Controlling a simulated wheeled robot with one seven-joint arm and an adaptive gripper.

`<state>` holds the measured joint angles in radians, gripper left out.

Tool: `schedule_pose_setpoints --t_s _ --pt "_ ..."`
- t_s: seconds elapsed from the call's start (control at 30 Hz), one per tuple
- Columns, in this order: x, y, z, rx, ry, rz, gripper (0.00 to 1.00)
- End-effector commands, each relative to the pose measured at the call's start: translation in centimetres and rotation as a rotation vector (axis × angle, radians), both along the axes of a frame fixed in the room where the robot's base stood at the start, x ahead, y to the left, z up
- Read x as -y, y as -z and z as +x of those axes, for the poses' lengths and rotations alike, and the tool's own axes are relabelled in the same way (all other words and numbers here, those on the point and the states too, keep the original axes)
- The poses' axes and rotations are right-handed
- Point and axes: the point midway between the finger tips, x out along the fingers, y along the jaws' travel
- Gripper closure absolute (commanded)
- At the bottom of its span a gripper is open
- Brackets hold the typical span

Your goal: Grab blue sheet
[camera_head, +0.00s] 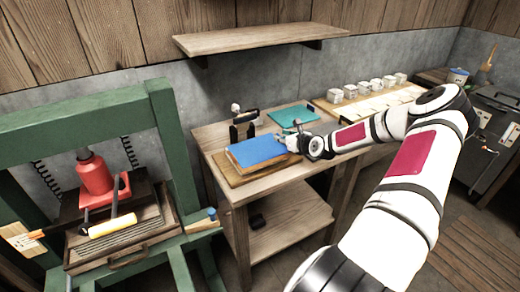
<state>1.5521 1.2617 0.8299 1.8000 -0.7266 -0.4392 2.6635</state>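The blue sheet (257,150) lies on top of a stack on a wooden board on the small wooden table. My gripper (284,141) is at the right edge of the blue sheet, reaching in from the right. Its fingers are small and partly hidden, so I cannot tell whether they are open or shut, or whether they touch the sheet. The blue sheet looks flat on the stack.
A teal sheet (292,116) lies behind on the table (205,137). A small black stand (243,128) stands behind the stack. A green press frame (172,130) with a red jack (95,175) is at left. A shelf (262,38) hangs above. Several pale blocks (363,88) line the right bench.

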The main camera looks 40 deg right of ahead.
Motion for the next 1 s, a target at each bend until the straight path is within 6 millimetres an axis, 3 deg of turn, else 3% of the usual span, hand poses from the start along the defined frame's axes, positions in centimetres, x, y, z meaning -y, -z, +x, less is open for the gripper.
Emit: schedule_pose_setpoints --t_s 0.23,0.37,0.8,1.0 --pt "0.1 0.1 0.1 0.0 0.001 0.001 0.72" --pt "0.1 0.1 0.1 0.0 0.001 0.001 1.0" --pt "0.1 -0.1 0.2 0.001 0.001 -0.001 1.0" --pt "0.1 -1.4 0.2 0.002 0.002 0.0 1.0"
